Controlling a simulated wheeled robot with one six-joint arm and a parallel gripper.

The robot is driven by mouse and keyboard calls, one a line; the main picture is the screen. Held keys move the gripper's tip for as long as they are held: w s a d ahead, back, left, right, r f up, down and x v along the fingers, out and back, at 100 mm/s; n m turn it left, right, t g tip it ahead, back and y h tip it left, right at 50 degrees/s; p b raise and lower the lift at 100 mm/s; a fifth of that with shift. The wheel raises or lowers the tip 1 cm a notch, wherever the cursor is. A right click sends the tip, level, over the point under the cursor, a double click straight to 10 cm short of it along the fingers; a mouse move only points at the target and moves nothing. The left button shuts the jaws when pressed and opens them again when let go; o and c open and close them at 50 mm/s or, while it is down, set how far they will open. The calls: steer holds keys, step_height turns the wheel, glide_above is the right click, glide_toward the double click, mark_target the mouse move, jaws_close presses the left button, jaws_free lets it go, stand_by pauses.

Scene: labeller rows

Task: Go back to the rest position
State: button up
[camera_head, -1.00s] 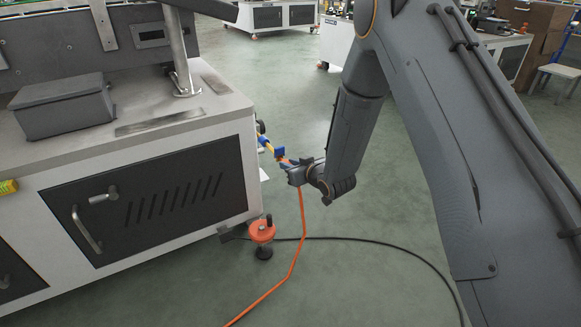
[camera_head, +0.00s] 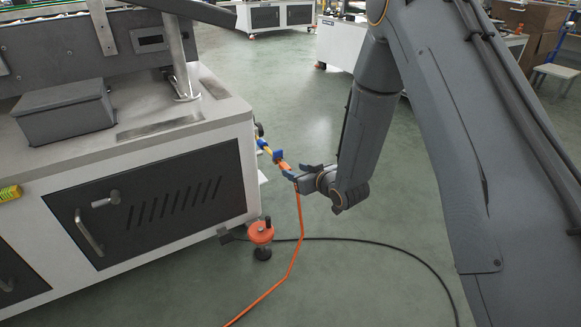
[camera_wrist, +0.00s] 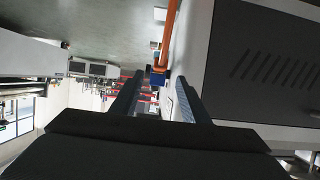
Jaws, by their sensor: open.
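My gripper (camera_head: 302,179) is open and stands to the right of the machine cabinet's side, close to an orange hose end and a blue-handled valve (camera_head: 278,155). In the wrist view my gripper (camera_wrist: 158,84) shows two dark fingers apart, with the blue valve part (camera_wrist: 157,77) and the orange hose (camera_wrist: 169,38) seen between and beyond them. The orange hose (camera_head: 296,240) hangs from the valve fitting down to the floor. Nothing is seen held in the fingers. In the head view a small gap seems to lie between the fingers and the fitting.
The white machine cabinet (camera_head: 243,140) with dark doors fills the left. An orange-topped levelling foot (camera_head: 261,233) stands at its corner. A black cable (camera_head: 385,249) crosses the floor. The green floor to the right and behind is open, with other machines far back.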

steer(key=shift+v, duration=0.75)
steer(key=s+a+r+g+h, duration=0.3)
steer(key=s+r+g+h, duration=0.1)
steer(key=s+r, duration=0.6)
steer(key=s+d+r+g+h, duration=0.15)
steer(key=s+r+g, duration=0.25)
steer(key=s, duration=1.2)
steer(key=s+d+r+g+h, duration=0.1)
steer(key=s+d+r+g, duration=0.15)
steer(key=s, duration=1.35)
steer(key=d+r+m+p, duration=0.3)
steer(key=d+r+p, duration=0.7)
steer(key=r+p, duration=0.3)
steer(key=d+r+m+p, duration=0.3)
steer(key=d+r+p, duration=0.6)
steer(key=r+p, duration=0.5)
steer(key=h+p, duration=0.1)
steer(key=p, duration=0.4)
steer(key=shift+d+m+g, duration=0.35)
steer(key=shift+d+m, duration=0.05)
